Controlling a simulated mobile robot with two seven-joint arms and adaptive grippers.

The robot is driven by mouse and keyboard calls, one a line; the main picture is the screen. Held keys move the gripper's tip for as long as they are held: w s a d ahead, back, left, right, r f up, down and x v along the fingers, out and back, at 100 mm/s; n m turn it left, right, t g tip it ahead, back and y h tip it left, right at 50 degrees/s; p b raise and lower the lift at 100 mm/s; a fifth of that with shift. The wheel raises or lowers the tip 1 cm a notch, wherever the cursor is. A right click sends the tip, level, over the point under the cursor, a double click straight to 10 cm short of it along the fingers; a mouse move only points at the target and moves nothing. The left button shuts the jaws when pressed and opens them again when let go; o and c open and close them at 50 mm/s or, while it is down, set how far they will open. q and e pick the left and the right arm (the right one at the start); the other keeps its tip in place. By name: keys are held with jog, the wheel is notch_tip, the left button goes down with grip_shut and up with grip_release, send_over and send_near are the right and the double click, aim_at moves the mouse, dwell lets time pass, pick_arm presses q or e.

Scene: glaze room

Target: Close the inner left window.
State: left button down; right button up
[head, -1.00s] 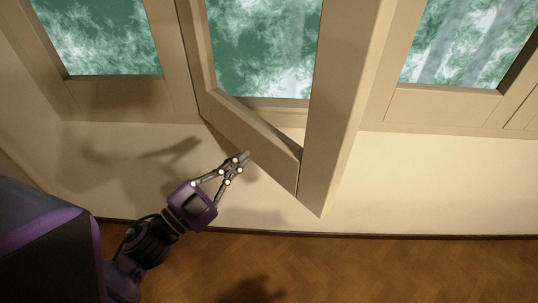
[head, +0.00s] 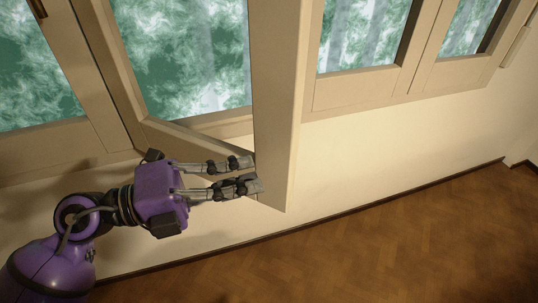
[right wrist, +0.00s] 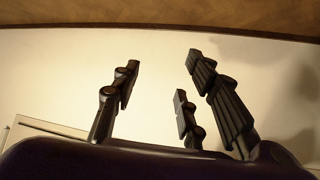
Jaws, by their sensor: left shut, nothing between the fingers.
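The inner left window (head: 275,110) stands open in the head view, a cream sash swung into the room with its thick free edge towards me. Its bottom rail runs back left to the frame, partly hidden behind my left gripper. My left gripper (head: 255,176) is shut and empty, its fingertips at the lower left side of that free edge. I cannot tell whether they touch it. My right gripper (right wrist: 160,85) shows in the right wrist view with its fingers spread apart and nothing between them, in front of a pale wall.
Other windows flank the open sash, one at the left (head: 35,75) and one at the right (head: 360,40). A cream wall (head: 390,135) runs below them. The brown wooden floor (head: 400,230) is clear at the right.

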pick_arm(q)
jog(key=shift+w+d+p, duration=0.4)
jog(key=shift+w+d, duration=1.85)
jog(key=shift+d, duration=0.05)
pick_arm(e)
jog(key=shift+s+a+r, duration=0.15)
jog(key=shift+s+a, duration=0.15)
jog(key=shift+s, duration=0.2)
jog(key=shift+w, duration=0.15)
